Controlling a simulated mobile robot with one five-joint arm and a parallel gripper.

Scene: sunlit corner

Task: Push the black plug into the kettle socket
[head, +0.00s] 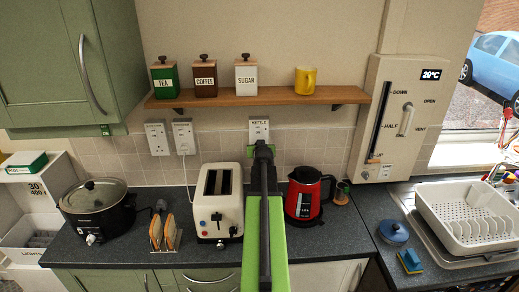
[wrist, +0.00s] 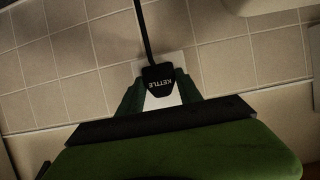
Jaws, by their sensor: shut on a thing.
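The kettle socket (head: 259,130) is a white plate on the tiled wall under the shelf, labelled KETTLE. My gripper (head: 262,150) is just below and in front of it in the head view and covers its lower part. In the wrist view my gripper (wrist: 160,92) is shut on the black plug (wrist: 158,76), which carries the word KETTLE and a black cord. A white plate (wrist: 178,60) shows behind the plug. I cannot tell whether the plug touches the socket or how deep it sits. In the head view the plug is hidden by my gripper.
The red kettle (head: 303,196) stands right of my arm, the cream toaster (head: 217,205) left of it. Above is a wooden shelf (head: 285,95) with canisters and a yellow mug (head: 305,80). Two other sockets (head: 157,139) (head: 184,137) are to the left.

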